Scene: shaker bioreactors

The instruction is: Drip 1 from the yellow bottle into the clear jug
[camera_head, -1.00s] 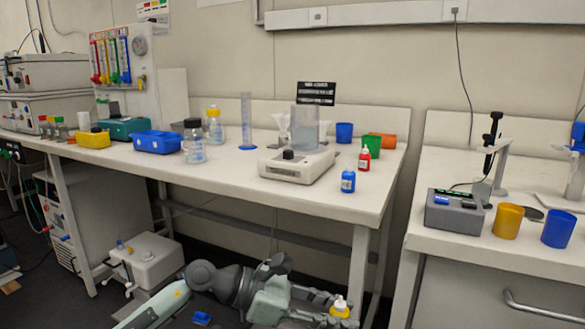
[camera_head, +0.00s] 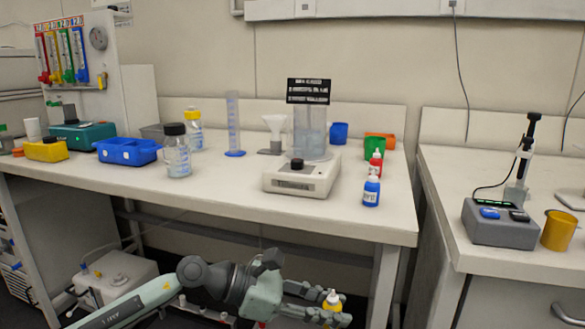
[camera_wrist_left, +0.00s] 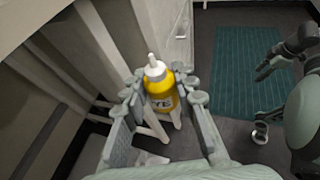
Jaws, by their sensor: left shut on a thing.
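The yellow bottle (camera_head: 332,299) has a white nozzle cap and shows dark lettering in the left wrist view (camera_wrist_left: 160,92). My left gripper (camera_head: 318,297) is shut on it, with a finger on each side, and holds it upright in front of the bench, below the bench top. The clear jug (camera_head: 309,130) stands on a white stirrer-like device (camera_head: 301,178) on the bench, above and behind my left gripper. My right gripper (camera_wrist_left: 268,66) shows at the right of the left wrist view, empty, its fingers spread.
Blue (camera_head: 371,190) and red (camera_head: 376,164) dropper bottles stand right of the white device. Glass bottles, a blue cylinder (camera_head: 234,125) and a blue tray (camera_head: 128,151) stand left. The bench's front edge (camera_head: 240,213) lies above my left arm. Front bench surface is clear.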

